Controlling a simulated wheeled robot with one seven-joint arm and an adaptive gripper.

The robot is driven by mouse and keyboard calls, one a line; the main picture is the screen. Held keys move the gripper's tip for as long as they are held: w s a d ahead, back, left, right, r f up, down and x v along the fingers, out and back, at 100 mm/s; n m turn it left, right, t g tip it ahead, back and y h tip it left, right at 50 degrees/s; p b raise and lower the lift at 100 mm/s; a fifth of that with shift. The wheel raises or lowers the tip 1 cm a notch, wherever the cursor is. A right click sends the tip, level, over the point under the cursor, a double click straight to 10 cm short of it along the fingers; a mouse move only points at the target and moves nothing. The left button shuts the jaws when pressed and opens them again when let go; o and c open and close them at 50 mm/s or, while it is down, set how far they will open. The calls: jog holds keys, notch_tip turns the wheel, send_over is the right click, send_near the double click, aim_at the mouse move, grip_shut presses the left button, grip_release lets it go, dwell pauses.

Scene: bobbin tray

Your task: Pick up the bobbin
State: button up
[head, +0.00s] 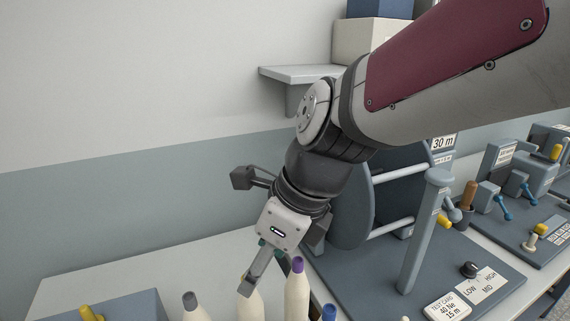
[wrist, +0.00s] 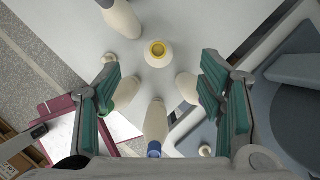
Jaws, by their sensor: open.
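Several cream, cone-shaped bobbins stand on the pale table. In the wrist view, a yellow-topped bobbin (wrist: 158,55) is seen from above, ahead of and between the fingers. A blue-tipped bobbin (wrist: 155,125), a green-tipped one (wrist: 126,92) and another (wrist: 187,86) near the right finger surround the space between the jaws. In the head view, a purple-topped bobbin (head: 297,295) stands right of the fingers, and another bobbin (head: 252,306) is partly hidden by a fingertip. My gripper (head: 268,272) is open, pointing down above the bobbins; its teal pads (wrist: 160,88) are apart and hold nothing.
A grey-topped bobbin (head: 192,308) and a blue-topped one (head: 329,313) stand nearby. A grey-blue machine with a post (head: 422,235) and a large disc (head: 352,205) is close on the right. A shelf (head: 300,74) hangs on the wall. The table's left back is clear.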

aim_at(256, 289)
jog(key=x, duration=0.4)
jog(key=shift+w+a+f, duration=0.1)
jog(key=shift+f, duration=0.15)
jog(key=x, duration=0.3)
jog(key=b+x, duration=0.1)
jog(key=x, duration=0.2)
jog(key=shift+a+r, duration=0.1)
jog(key=shift+a, duration=0.1)
grip_shut()
